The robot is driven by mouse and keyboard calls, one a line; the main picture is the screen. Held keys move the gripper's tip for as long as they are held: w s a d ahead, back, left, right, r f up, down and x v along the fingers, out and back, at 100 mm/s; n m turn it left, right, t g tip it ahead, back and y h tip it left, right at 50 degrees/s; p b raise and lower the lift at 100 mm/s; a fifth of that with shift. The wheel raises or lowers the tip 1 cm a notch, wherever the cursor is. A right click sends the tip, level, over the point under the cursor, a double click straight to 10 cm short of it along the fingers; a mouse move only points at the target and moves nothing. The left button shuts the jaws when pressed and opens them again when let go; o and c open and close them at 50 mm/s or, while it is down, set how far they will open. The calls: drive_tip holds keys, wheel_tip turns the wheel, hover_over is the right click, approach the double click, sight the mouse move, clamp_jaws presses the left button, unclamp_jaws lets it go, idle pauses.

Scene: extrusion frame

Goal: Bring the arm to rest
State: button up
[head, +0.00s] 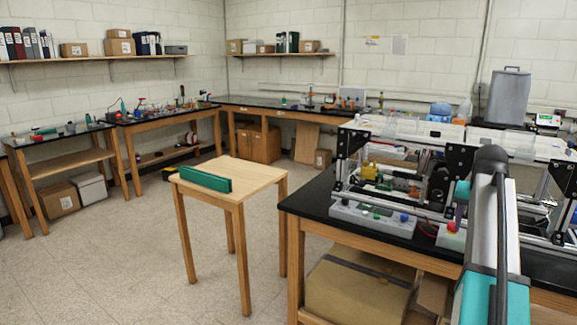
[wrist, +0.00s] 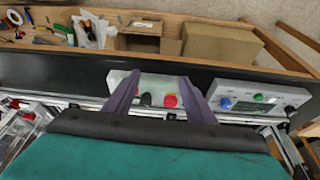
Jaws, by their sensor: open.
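My arm (head: 500,230), grey and white with teal parts, rises at the right of the head view in front of the extrusion frame. In the wrist view my gripper (wrist: 159,78) has two purple fingers spread apart with nothing held between them. Beyond the fingers lies a light grey control box with a red button (wrist: 170,100) and black knobs. A second grey box with blue and green buttons (wrist: 258,99) lies to its right. I cannot tell the height of the fingers above the boxes.
The extrusion frame (head: 398,165) stands on a black-topped bench (head: 310,200) at the right. A small wooden table (head: 245,172) with a green bar (head: 205,180) stands left of it. A cardboard box (head: 355,290) sits under the bench. Open floor (head: 120,250) lies at the left.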

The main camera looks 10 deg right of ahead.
drive_tip(key=w+a+f+n+g+y, duration=0.1)
drive_tip(key=w+a+f, duration=0.1)
drive_tip(key=a+f, duration=0.7)
drive_tip(key=w+a+f+n+g+y, duration=0.1)
drive_tip(key=w+a+f, duration=0.35)
drive_tip(key=f, duration=0.85)
drive_tip(key=s+a+f+n+g, duration=0.1)
drive_tip(key=s+a+f, duration=0.2)
drive_tip(key=a+f, duration=0.3)
drive_tip(key=s+a+f+n+g+y, duration=0.1)
drive_tip(key=s+a+f, duration=0.1)
drive_tip(key=a+f, duration=0.35)
drive_tip(key=s+a+f+g, duration=0.1)
drive_tip(key=s+a+f, duration=0.25)
drive_tip(key=f, duration=0.45)
drive_tip(key=s+a+f+n+g, duration=0.3)
drive_tip(key=s+a+f, duration=1)
drive_tip(key=s+f, duration=0.25)
drive_tip(key=s+a+f, duration=0.2)
drive_tip(key=s+f, duration=0.1)
drive_tip(key=s, duration=0.5)
drive_tip(key=s+a+f+n, duration=0.1)
drive_tip(key=s+a+f, duration=0.2)
drive_tip(key=s, duration=0.6)
drive_tip(key=shift+a+f+n, duration=0.25)
drive_tip(key=shift+f+n, duration=0.05)
drive_tip(key=shift+f, duration=0.35)
